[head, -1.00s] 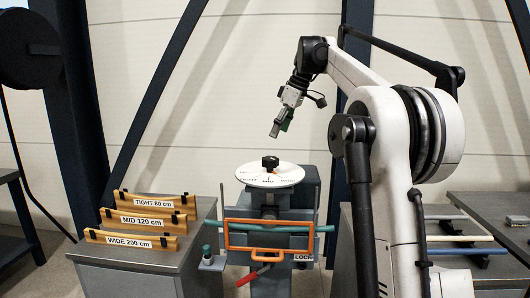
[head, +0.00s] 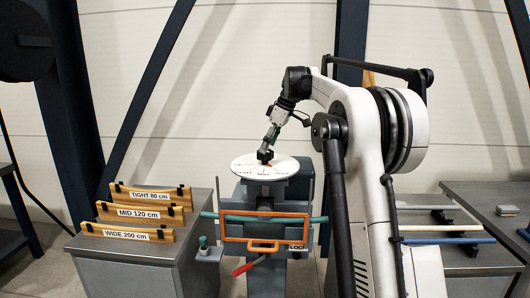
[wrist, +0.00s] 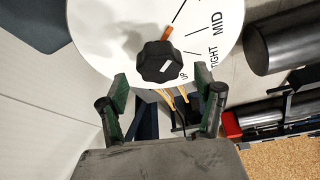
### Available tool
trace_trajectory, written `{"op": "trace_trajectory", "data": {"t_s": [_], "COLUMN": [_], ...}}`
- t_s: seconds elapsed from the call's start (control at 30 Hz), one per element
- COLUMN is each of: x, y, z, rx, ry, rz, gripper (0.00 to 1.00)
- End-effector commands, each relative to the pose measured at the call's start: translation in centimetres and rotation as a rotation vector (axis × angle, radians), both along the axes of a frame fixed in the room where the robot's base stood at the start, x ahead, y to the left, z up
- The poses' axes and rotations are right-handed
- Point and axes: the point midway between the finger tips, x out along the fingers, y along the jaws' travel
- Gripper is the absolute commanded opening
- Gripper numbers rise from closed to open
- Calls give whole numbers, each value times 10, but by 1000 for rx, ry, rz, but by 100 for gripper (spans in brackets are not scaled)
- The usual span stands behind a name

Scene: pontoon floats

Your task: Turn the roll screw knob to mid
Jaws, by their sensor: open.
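The roll screw knob (wrist: 158,62) is a black lobed knob at the middle of a white round dial (wrist: 95,40). In the wrist view its orange pointer (wrist: 167,33) points up and slightly right, towards a dial line left of the word MID. The words TIGHT and UP also show on the dial. In the head view the knob (head: 265,155) sits on top of the dial (head: 240,168). My gripper (wrist: 160,82) is open, its green-padded fingers spread on either side just short of the knob; whether they touch it cannot be told.
Below the dial stands a grey machine with an orange frame (head: 224,228), a red lever (head: 245,268) and a LOCK label. Wooden gauges (head: 140,214) marked TIGHT, MID and WIDE stand on a grey cabinet at left. A bench (head: 480,205) with rods is at right.

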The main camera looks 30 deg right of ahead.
Motion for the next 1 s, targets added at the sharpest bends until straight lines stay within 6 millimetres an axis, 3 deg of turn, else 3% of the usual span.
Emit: {"op": "trace_trajectory", "data": {"t_s": [0.23, 0.63, 1.0], "x": [8, 9, 9], "y": [8, 9, 9], "z": [-26, -32, -32], "rx": [0, 0, 0], "ry": [0, 0, 0], "rz": [1, 0, 0], "gripper": [66, 66, 20]}}
